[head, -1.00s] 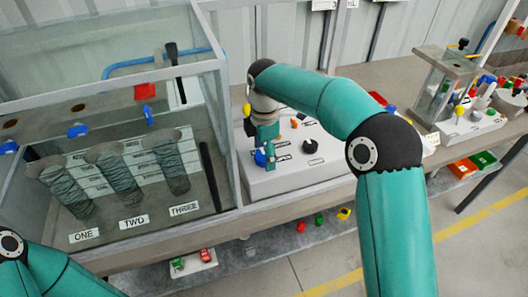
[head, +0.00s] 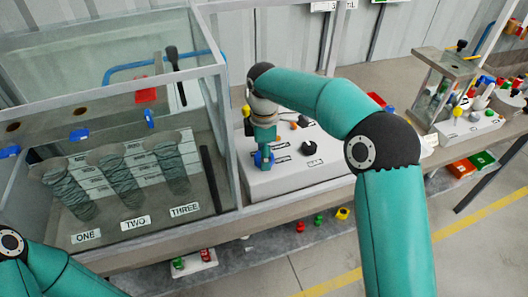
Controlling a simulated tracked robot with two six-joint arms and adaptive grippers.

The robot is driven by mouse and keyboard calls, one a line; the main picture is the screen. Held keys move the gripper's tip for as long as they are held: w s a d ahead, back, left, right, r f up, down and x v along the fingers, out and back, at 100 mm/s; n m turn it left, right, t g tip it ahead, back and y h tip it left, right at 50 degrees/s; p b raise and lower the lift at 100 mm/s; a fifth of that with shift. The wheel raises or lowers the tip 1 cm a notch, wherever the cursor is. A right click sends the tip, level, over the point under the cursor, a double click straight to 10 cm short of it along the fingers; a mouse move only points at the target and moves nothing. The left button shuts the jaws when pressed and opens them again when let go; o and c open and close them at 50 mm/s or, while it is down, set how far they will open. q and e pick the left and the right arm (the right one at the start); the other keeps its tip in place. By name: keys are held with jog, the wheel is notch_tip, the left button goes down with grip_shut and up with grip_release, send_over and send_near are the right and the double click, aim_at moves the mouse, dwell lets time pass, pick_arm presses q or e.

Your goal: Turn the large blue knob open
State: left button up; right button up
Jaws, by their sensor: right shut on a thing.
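The large blue knob (head: 258,159) is on the light grey panel box (head: 290,180), just right of the glass tank. My right gripper (head: 264,154) reaches down over it from above and is shut on it. The fingers hide part of the knob. My left arm shows only as a forearm at the lower left, and its gripper is out of view.
A black knob (head: 309,148) and an orange piece (head: 303,121) are on the same panel. The glass tank (head: 228,140) with three labelled columns stands close on the left. A small clear-walled unit (head: 445,88) stands at the right.

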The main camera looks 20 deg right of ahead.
jog(key=m+p, duration=0.1)
jog(key=m, duration=0.2)
jog(key=shift+w+r+m, duration=0.1)
jog(key=shift+r+m, duration=0.05)
jog(key=shift+m, duration=0.15)
jog(key=m, duration=0.3)
jog(key=shift+m+p, duration=0.3)
jog(key=m, duration=0.3)
jog(key=shift+m, duration=2.6)
jog(key=o, duration=1.2)
jog(key=shift+c, duration=0.2)
notch_tip(320, 180, up, 12)
